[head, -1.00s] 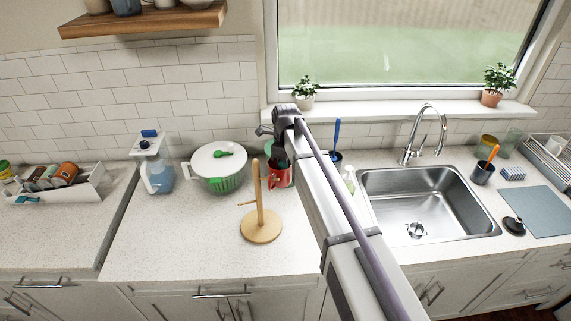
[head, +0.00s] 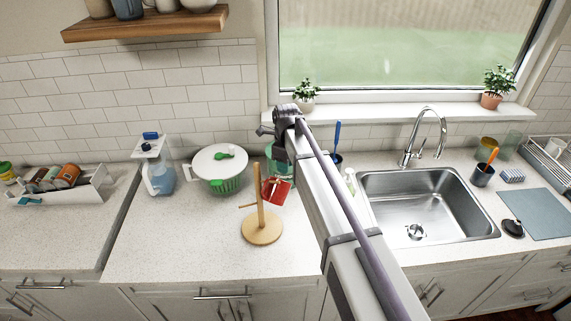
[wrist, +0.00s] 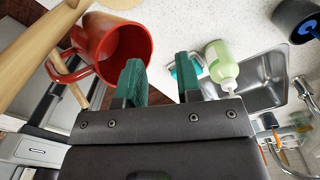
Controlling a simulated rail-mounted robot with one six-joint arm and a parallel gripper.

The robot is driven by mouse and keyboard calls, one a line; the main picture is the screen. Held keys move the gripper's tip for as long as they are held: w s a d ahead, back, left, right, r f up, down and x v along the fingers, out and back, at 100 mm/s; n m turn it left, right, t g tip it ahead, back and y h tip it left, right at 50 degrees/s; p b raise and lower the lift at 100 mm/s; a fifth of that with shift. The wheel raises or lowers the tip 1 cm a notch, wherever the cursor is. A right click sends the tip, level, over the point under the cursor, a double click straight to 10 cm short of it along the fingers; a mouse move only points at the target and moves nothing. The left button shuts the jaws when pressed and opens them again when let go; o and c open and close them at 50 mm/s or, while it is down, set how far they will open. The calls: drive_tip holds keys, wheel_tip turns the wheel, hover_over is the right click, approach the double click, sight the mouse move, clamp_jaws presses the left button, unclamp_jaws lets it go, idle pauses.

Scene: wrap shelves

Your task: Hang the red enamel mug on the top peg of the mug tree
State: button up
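The red enamel mug (head: 276,190) is tilted beside the upper post of the wooden mug tree (head: 261,212), clear of the counter. In the wrist view the mug (wrist: 92,42) has its mouth turned toward the right, and its handle is on the left, close to the post (wrist: 28,48). A wooden peg (wrist: 96,94) shows near the handle; whether the handle loops around it I cannot tell for sure. My gripper (wrist: 159,76) is open, its green fingers apart with nothing between them. The left finger overlaps the mug's mouth. In the head view my arm hides most of the gripper.
The sink (head: 428,205) and a soap bottle (wrist: 221,65) are to the right. Counter in front of the tree is clear.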

wheel_tip(320, 180, up, 10)
drive_tip(key=p, duration=0.8)
drive_tip(key=shift+f, duration=0.15)
drive_tip(key=shift+w, duration=0.1)
drive_tip(key=s+d+f+n+b, duration=0.8)
drive_tip(key=s+f+n+b, duration=0.3)
drive_tip(key=s, duration=0.2)
drive_tip(key=s+d+f+n+b, duration=0.8)
drive_tip(key=s+f+n+b, duration=0.2)
drive_tip(key=s+f+n, duration=0.1)
drive_tip(key=s+n, duration=0.1)
drive_tip(key=s, duration=0.1)
drive_tip(key=shift+s+d+f+b, duration=0.15)
drive_tip(key=shift+s+d+b, duration=0.1)
drive_tip(key=shift+s+b, duration=0.15)
